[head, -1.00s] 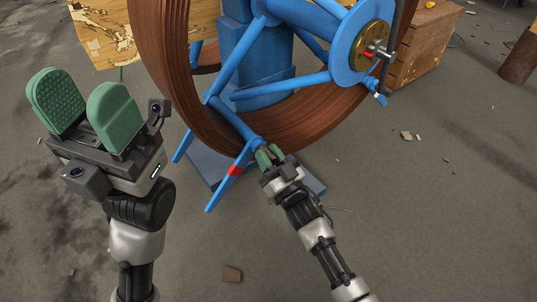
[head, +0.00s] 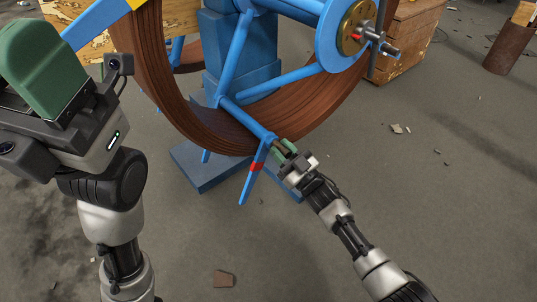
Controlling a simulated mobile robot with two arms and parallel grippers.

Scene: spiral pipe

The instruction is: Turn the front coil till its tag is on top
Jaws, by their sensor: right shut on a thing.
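The front coil (head: 215,130) is a thick brown ring of wound strands on a blue spoked reel, cut off by the top edge in the head view. Its blue hub disc (head: 333,40) has a brass centre. A blue bar with a red band (head: 257,166) sticks out at the coil's bottom. A blue bar with a yellow band (head: 135,4) shows at the upper left. I cannot tell which band is the tag. My right gripper (head: 283,149) is shut on the end of a blue reel bar (head: 246,122) by the coil's bottom.
A blue pedestal (head: 225,50) and floor plate (head: 200,178) stand behind and under the coil. A wooden crate (head: 408,45) and a rusty pipe (head: 508,50) are at right. Small debris lies around; the floor at lower right is mostly clear.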

